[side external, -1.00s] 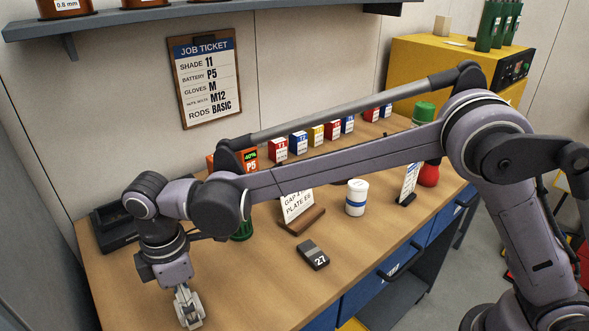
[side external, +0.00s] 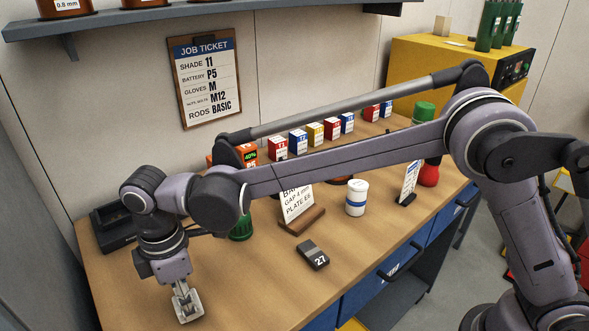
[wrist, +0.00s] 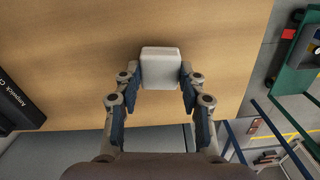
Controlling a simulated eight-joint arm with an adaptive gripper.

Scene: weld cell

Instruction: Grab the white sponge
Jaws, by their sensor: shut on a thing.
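The white sponge (wrist: 160,68) is a small pale block with rounded corners. In the wrist view it sits between the fingertips of my gripper (wrist: 160,88), with a finger against each side. In the side view my gripper (side external: 187,305) points down at the near left end of the bench. A pale block (side external: 186,302) shows between the fingers there, mostly covered by them. I cannot tell how far the sponge is above the wood.
The wooden bench (side external: 255,290) is clear around my gripper. A dark tray (side external: 112,232) lies behind it. To the right are a dark block marked 27 (side external: 313,255), a sign on a wooden stand (side external: 303,222) and a white canister (side external: 356,199).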

